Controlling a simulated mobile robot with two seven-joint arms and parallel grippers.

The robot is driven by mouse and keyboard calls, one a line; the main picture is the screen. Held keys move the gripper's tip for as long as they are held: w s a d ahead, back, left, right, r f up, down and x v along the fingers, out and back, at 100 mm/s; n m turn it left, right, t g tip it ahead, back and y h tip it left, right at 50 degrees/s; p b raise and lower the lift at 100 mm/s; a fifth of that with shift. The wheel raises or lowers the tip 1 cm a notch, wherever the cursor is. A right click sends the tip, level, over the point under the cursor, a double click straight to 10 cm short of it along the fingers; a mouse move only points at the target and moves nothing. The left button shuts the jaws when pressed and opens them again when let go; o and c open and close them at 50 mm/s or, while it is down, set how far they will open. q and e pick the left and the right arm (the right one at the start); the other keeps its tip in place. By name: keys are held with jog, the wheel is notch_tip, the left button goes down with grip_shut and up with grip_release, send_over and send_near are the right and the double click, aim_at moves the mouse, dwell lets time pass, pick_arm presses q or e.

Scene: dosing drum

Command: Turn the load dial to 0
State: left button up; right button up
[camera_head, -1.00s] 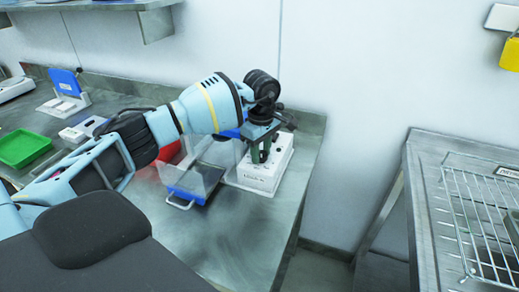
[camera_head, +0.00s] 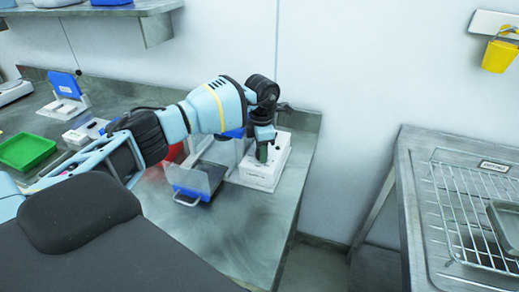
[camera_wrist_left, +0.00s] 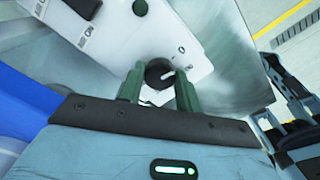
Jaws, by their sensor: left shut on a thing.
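The load dial (camera_wrist_left: 158,72) is a dark round knob with a white pointer mark, on the top of a white control box (camera_wrist_left: 185,20). In the left wrist view the green fingers of my left gripper (camera_wrist_left: 158,90) are on either side of the dial and shut on it. The pointer mark is toward the right of that view. In the head view my left gripper (camera_head: 262,152) reaches down onto the white box (camera_head: 262,178), and the dial is hidden there. My right gripper is not in view.
A clear-walled box with a blue base (camera_head: 190,188) stands just left of the white box. A green tray (camera_head: 25,151) lies at the far left. The bench front is clear. A wire rack (camera_head: 465,215) stands on a separate table at the right.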

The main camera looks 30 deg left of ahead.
pick_arm(q)
jog(key=shift+n, duration=1.1)
jog(key=shift+p, duration=0.3)
jog(key=o, duration=1)
jog(key=shift+r, duration=3.9)
